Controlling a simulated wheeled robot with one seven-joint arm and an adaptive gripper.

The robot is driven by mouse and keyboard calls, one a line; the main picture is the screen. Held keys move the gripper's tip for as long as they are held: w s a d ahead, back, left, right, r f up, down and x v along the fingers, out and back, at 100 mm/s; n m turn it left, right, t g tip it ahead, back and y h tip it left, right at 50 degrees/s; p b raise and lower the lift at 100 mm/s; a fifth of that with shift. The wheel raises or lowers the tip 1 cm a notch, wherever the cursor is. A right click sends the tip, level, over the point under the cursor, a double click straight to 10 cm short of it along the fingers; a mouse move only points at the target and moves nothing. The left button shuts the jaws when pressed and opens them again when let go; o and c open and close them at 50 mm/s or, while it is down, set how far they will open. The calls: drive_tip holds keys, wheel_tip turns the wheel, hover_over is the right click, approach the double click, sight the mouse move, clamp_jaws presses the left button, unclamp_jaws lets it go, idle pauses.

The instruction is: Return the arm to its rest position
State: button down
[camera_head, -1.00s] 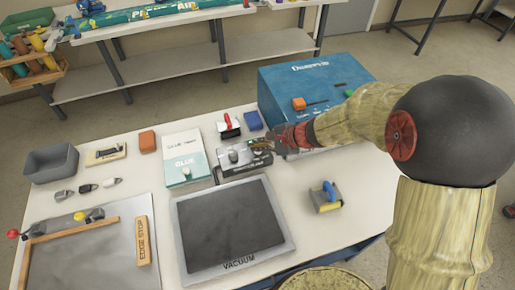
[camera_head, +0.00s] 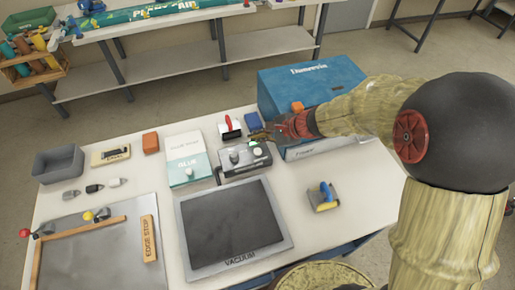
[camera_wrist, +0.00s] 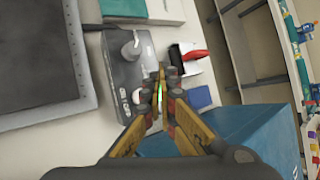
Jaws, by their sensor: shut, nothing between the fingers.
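My gripper (camera_head: 256,136) is shut and empty. In the head view it points left, over the back of the table, above the right end of a grey control box with knobs (camera_head: 244,157) and in front of the blue machine (camera_head: 313,86). In the wrist view my gripper (camera_wrist: 160,98) has its fingertips together, with the grey box (camera_wrist: 132,72) to the left and the blue machine (camera_wrist: 245,140) below right. My arm reaches in from the right, bent at a dark round joint. Height above the box is hard to tell.
A red-handled tool (camera_head: 230,127) and a blue block (camera_head: 252,121) lie close behind the gripper. A vacuum plate (camera_head: 233,224), a glue box (camera_head: 187,165) and a blue-yellow tool (camera_head: 323,197) are on the table (camera_head: 340,230). The table's right front is mostly clear.

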idle(0.4)
drive_tip(key=s+d+r+n+g+h, duration=0.25)
drive_tip(key=s+n, duration=0.25)
drive_tip(key=s, duration=0.3)
drive_tip(key=s+d+r+n+g+h, duration=0.1)
drive_tip(key=s+d+n, duration=0.2)
drive_tip(key=s+n, duration=0.35)
drive_tip(key=s+d+r+n+t+h, duration=0.4)
drive_tip(key=s+d+r, duration=0.7)
drive_tip(key=r, duration=0.3)
drive_tip(key=shift+s, duration=0.25)
